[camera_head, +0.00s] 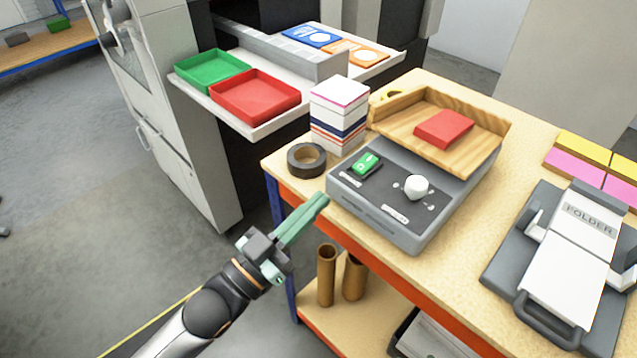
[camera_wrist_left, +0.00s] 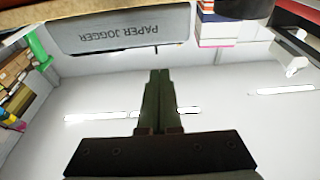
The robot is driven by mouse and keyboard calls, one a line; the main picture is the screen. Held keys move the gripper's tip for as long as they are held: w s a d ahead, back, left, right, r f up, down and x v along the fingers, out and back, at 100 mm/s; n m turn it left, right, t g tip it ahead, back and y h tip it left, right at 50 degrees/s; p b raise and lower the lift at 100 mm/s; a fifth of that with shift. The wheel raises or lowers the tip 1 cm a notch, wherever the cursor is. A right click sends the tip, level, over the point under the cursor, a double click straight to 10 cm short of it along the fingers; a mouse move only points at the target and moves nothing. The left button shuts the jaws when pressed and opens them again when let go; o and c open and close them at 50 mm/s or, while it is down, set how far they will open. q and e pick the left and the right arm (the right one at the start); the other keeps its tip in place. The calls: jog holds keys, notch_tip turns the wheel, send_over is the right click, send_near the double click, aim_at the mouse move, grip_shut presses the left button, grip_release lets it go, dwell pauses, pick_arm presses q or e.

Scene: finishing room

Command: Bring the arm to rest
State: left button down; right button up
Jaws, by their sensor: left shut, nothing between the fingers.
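My left gripper (camera_head: 318,203) comes in from the lower left in the head view. Its green fingers are shut with nothing between them, near the front left edge of the wooden-topped table, close to the grey paper jogger (camera_head: 385,232). In the left wrist view the shut fingers (camera_wrist_left: 160,75) point up toward the jogger's front face (camera_wrist_left: 120,35), which reads PAPER JOGGER upside down. A gap shows between the fingertips and that face. My right gripper is in neither view.
The jogger has a green switch (camera_head: 366,164), a white knob (camera_head: 416,187) and a wooden tray (camera_head: 490,150) holding a red block (camera_head: 444,128). Black tape (camera_head: 306,160) and a paper stack (camera_head: 339,112) stand beside it. A folder machine (camera_head: 570,270) is at right.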

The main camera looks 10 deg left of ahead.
pick_arm(q)
jog(key=s+a+f+n+g+y+p, duration=0.1)
jog(key=s+a+f+g+y+p, duration=0.1)
jog(key=f, duration=0.6)
jog(key=s+a+f+n+g+y+p, duration=0.2)
jog(key=s+f, duration=0.4)
jog(key=f, duration=0.3)
jog(key=s+a+f+n+g+y+p, duration=0.2)
jog(key=s+a+f+y, duration=0.3)
jog(key=f, duration=0.3)
jog(key=shift+a+f+g+y, duration=0.35)
jog(key=shift+a+g+y, duration=0.25)
jog(key=shift+g, duration=0.3)
